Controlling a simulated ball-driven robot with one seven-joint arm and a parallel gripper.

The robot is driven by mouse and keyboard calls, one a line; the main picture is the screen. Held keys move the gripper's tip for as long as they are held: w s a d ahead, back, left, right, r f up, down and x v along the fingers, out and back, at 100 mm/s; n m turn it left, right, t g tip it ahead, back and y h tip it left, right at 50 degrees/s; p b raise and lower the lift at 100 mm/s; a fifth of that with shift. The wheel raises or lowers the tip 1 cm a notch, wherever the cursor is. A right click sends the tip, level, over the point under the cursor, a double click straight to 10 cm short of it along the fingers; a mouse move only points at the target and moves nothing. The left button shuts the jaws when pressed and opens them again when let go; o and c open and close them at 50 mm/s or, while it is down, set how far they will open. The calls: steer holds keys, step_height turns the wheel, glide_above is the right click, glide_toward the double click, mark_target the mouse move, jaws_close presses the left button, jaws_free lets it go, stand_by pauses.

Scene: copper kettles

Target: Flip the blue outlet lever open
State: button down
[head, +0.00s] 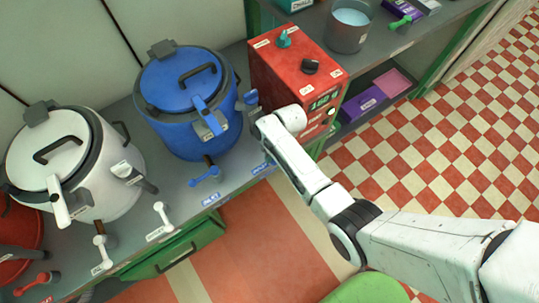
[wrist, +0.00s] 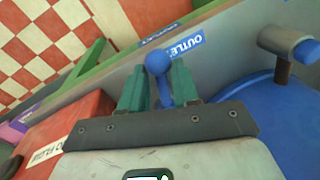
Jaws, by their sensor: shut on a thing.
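The blue outlet lever (wrist: 158,64) has a round ball knob and stands between my green fingertips in the wrist view. My gripper (wrist: 160,88) is shut on its stem, with the knob showing beyond the fingers. A blue label reading OUTLET (wrist: 187,46) lies on the counter right beside the knob. In the head view my arm's end covers most of this lever, near the counter's front edge between the blue kettle (head: 178,130) and the red box. How far the lever is turned cannot be told.
The red box (head: 290,70) with knobs stands close by my gripper. The white kettle (head: 110,170) and white levers (head: 162,215) are further left. The checkered floor (head: 440,130) is clear.

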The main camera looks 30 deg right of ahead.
steer(key=shift+d+n, duration=0.5)
steer(key=shift+n, duration=0.3)
steer(key=c, duration=1.1)
jaws_free()
steer(key=shift+r, duration=0.1)
steer(key=shift+r, duration=0.35)
steer(key=s+r+p, duration=0.1)
steer(key=s+r, duration=1.1)
steer(key=s, duration=0.2)
steer(key=shift+a, duration=0.45)
